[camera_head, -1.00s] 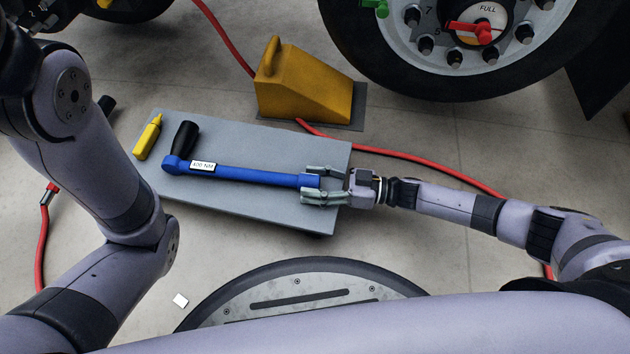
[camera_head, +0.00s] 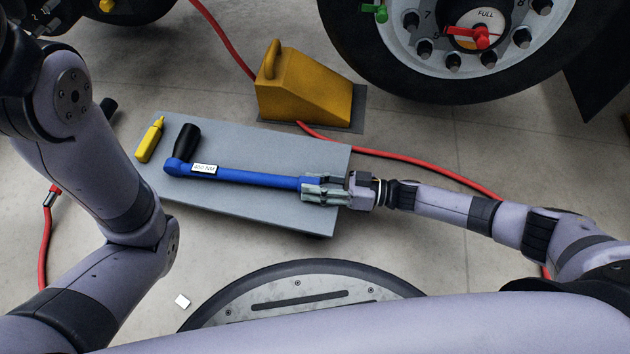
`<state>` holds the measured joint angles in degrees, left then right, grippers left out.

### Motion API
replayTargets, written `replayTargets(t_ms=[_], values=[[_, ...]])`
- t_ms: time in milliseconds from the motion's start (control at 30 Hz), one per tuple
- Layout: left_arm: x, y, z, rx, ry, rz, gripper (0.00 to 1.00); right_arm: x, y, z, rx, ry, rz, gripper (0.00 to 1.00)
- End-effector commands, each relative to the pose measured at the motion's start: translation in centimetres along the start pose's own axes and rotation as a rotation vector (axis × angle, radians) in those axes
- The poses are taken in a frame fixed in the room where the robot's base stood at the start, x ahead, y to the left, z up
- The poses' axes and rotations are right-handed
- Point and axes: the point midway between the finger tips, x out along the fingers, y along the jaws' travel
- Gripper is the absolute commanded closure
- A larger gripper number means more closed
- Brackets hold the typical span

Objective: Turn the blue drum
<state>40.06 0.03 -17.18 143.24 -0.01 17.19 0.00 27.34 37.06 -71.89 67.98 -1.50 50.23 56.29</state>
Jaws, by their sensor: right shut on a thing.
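A blue wrench-like tool (camera_head: 250,177) lies on a grey board, its shaft running left to right. It has a black knob (camera_head: 187,142) at its left end and a white label (camera_head: 204,168) with small print ending in NM. My right gripper (camera_head: 322,189) is shut on the right end of the tool, where the blue drum would be; the fingers hide that end. My left arm crosses the left side, and its gripper is out of view.
The grey board (camera_head: 240,204) has bare room below the tool. A yellow bottle (camera_head: 150,139) lies at its left edge. A yellow wheel chock (camera_head: 305,88), a red hose (camera_head: 420,165) and a large wheel (camera_head: 450,85) stand behind.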

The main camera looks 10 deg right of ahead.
Motion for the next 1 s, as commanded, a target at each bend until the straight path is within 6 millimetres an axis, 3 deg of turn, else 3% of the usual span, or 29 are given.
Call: replayTargets(t_ms=[233, 267, 533, 867, 1000], values=[[0.0, 0.0, 0.0, 0.0, 0.0, 0.0, 0.6, 0.0, 0.0, 0.1, 0.002, 0.0, -0.001, 0.94], [0.0, 0.0, 0.0, 0.0, 0.0, 0.0, 0.6, 0.0, 0.0, 0.1, 0.002, 0.0, -0.001, 0.64], [0.0, 0.0, 0.0, 0.0, 0.0, 0.0, 0.6, 0.0, 0.0, 0.0, 0.002, 0.0, -0.001, 0.46], [0.0, -0.1, 0.0, 0.0, -0.001, -0.003, 0.6, -0.2, 0.0, 0.0, 0.001, 0.0, -0.001, 0.45], [0.0, 0.0, 0.0, 0.0, 0.0, -0.002, 0.6, -1.7, 0.1, 0.1, 0.002, -0.002, 0.002, 0.45]])
